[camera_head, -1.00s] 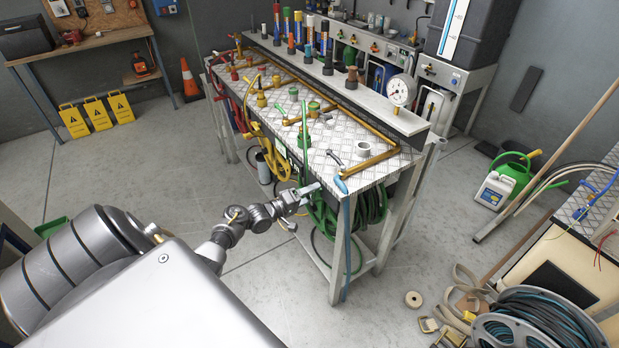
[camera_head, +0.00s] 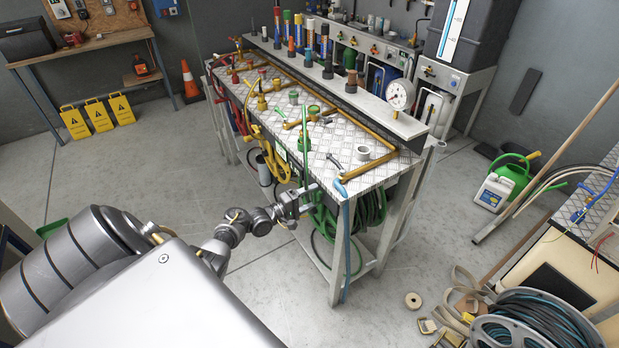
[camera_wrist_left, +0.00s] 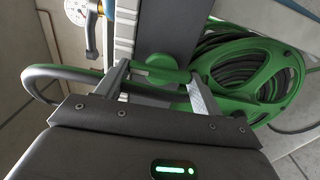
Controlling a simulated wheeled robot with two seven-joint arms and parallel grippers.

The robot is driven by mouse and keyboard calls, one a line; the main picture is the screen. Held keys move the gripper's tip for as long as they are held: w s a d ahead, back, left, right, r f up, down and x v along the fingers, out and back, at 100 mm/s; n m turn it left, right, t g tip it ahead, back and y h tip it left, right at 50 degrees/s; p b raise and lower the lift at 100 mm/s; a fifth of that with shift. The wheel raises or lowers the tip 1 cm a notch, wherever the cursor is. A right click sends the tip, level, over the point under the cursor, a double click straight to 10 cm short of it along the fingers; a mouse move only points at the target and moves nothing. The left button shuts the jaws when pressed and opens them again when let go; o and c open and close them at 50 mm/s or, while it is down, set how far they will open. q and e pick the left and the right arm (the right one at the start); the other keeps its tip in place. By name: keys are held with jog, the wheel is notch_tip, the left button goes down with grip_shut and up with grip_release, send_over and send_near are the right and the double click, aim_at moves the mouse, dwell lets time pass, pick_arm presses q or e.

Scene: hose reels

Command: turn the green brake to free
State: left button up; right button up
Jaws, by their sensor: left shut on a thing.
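The green brake (camera_wrist_left: 162,68) shows in the left wrist view as a green piece between my two fingers, beside the green hose reel (camera_wrist_left: 262,80). My left gripper (camera_wrist_left: 160,80) is shut on it, with one finger on each side. In the head view my left gripper (camera_head: 306,202) is at the near front side of the bench, left of the green hose coil (camera_head: 370,208). The brake is too small there to make out behind the fingers. My right gripper is in neither view.
The metal workbench (camera_head: 335,145) carries a brass pipe, valves and a gauge (camera_head: 400,94). A green hose (camera_head: 305,150) and a blue hose (camera_head: 346,245) hang down its near side. A cable reel (camera_head: 540,318) stands at the lower right.

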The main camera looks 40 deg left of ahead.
pick_arm(q)
jog(key=shift+a, duration=0.1)
jog(key=o, duration=1)
jog(key=v, duration=1)
jog(key=shift+s, duration=0.35)
jog(key=shift+a, duration=0.1)
